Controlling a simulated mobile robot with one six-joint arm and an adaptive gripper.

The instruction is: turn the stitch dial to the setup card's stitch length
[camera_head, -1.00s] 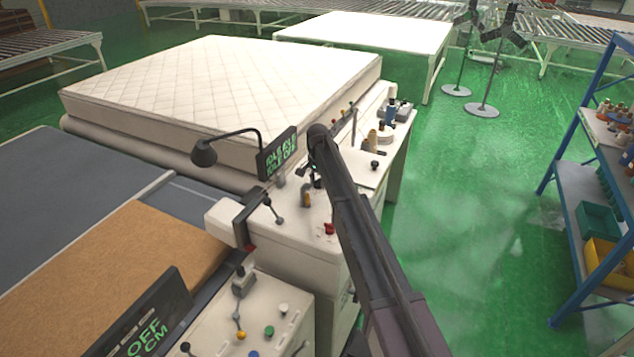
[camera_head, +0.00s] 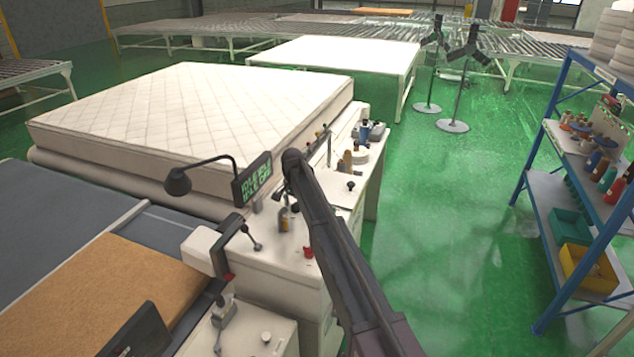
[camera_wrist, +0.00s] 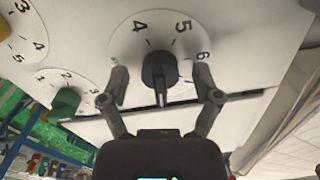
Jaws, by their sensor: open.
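In the wrist view, a round white dial face (camera_wrist: 126,42) with black numbers shows a 4, a 5 and a 6; other numbers are hidden or unclear. Its black knob (camera_wrist: 159,70) stands in the middle, and the exact mark it points at is hard to tell. My gripper (camera_wrist: 160,82) is open, one finger on each side of the knob, with gaps visible. In the head view my arm hides the dial and most of the gripper. I cannot make out a setup card.
In the wrist view, a green knob (camera_wrist: 66,101) and an orange knob (camera_wrist: 4,28) have their own dials at left. In the head view, a dark display (camera_head: 251,180), a lamp (camera_head: 178,181) and a red button (camera_head: 308,252) are close to my arm. A blue shelf (camera_head: 560,205) stands right.

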